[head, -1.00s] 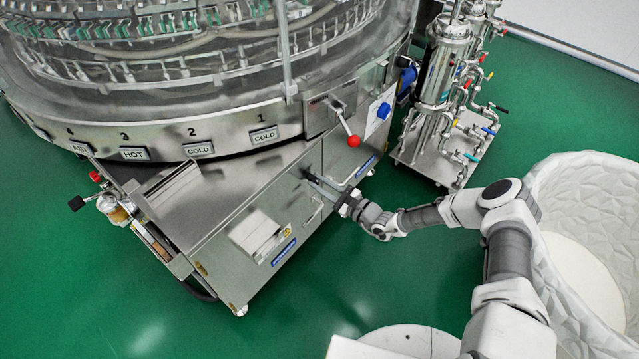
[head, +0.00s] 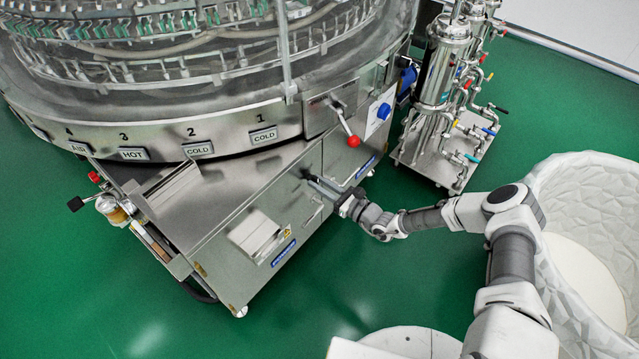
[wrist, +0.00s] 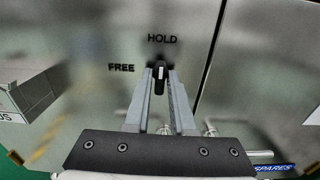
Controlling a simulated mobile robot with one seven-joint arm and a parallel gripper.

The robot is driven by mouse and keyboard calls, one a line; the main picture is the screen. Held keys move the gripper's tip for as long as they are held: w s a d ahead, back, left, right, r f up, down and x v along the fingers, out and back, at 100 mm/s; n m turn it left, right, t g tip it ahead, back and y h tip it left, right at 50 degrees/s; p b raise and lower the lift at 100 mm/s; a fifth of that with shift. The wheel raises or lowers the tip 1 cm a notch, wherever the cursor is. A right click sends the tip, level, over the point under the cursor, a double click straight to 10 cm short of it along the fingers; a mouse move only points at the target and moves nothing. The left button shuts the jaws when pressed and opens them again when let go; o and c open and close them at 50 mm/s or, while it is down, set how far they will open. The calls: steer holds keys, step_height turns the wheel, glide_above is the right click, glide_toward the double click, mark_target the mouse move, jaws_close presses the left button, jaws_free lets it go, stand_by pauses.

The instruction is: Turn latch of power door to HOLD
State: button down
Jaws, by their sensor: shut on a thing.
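The latch (wrist: 160,74) is a small black knob with a pale pointer line on the machine's steel door panel (wrist: 230,55). In the wrist view it sits between the fingertips of my gripper (wrist: 160,78), which is shut on it. The pointer line stands about upright, towards the HOLD label (wrist: 162,39) above. The FREE label (wrist: 121,68) lies to the left of the knob. In the head view my gripper (head: 314,181) reaches the front panel from the right, and the latch is too small and covered to make out there.
A box-like housing (head: 257,236) juts from the panel to the left. A filter stand (head: 440,105) stands at the right. Green floor (head: 300,310) is open in front.

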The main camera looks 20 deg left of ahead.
steer(key=c, duration=0.9)
jaws_free()
steer(key=p+v, duration=0.4)
steer(key=v, duration=1.3)
steer(key=shift+s+d, duration=0.15)
steer(key=shift+d, duration=0.05)
